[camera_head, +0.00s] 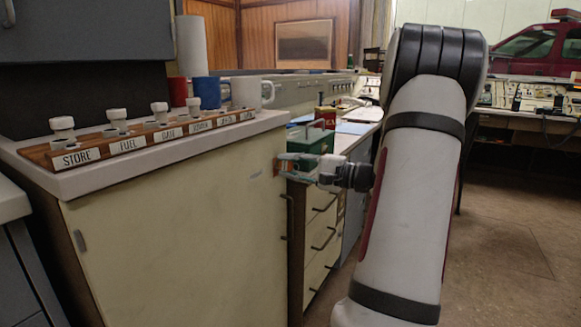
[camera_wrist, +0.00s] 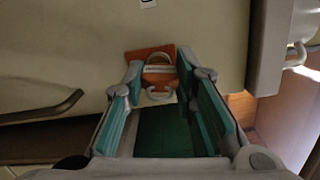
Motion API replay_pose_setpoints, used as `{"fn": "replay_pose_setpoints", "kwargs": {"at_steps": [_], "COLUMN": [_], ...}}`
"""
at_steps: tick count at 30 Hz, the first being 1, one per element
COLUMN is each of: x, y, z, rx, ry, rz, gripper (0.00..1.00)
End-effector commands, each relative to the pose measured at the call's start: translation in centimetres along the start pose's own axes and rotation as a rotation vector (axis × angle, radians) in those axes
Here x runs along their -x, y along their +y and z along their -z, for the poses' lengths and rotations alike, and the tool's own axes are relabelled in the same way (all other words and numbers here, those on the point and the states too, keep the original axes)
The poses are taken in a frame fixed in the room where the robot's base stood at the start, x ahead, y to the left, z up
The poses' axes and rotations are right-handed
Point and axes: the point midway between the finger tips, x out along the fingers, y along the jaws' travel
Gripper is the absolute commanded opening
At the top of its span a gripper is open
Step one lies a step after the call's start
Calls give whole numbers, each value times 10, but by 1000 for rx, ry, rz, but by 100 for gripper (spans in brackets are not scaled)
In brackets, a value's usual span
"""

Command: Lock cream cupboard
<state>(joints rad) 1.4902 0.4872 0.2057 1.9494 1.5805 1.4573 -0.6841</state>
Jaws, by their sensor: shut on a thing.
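The cream cupboard (camera_head: 180,225) fills the left of the head view, its doors looking shut. An orange lock plate (camera_head: 277,166) sits high on its face near the right edge. In the wrist view the plate (camera_wrist: 134,57) lies flat on the cream face, with a small key-like piece (camera_wrist: 158,72) with a rounded bow in front of it. My gripper (camera_head: 286,165) is at the plate, its teal fingers on both sides of this piece and shut on it. In the wrist view the fingertips (camera_wrist: 159,69) stand close to the plate. The key's shaft is hidden, so its turn cannot be told.
A wooden rack (camera_head: 125,140) with labels and several white knobs stands on the cupboard top, with mugs (camera_head: 247,94) behind. A green box (camera_head: 310,138) stands behind my gripper. Dark handles (camera_head: 322,240) stick out from the drawers. The floor at the right is clear.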

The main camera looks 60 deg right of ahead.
Motion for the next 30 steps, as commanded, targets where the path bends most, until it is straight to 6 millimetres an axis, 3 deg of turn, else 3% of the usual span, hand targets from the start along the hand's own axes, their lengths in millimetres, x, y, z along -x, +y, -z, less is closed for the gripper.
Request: {"fn": "replay_pose_setpoints", "kwargs": {"at_steps": [7, 22, 23, 25, 30], "x": [-3, -2, -2, -2, -1], "y": [-2, -2, -2, -2, -1], "z": [-2, -1, -1, -1, -1], "rx": [165, 105, 105, 105, 104], "ry": [-5, -3, -3, -3, -1], "rz": [-15, -8, -8, -8, -9], "gripper": [0, 0, 30, 46, 49]}}
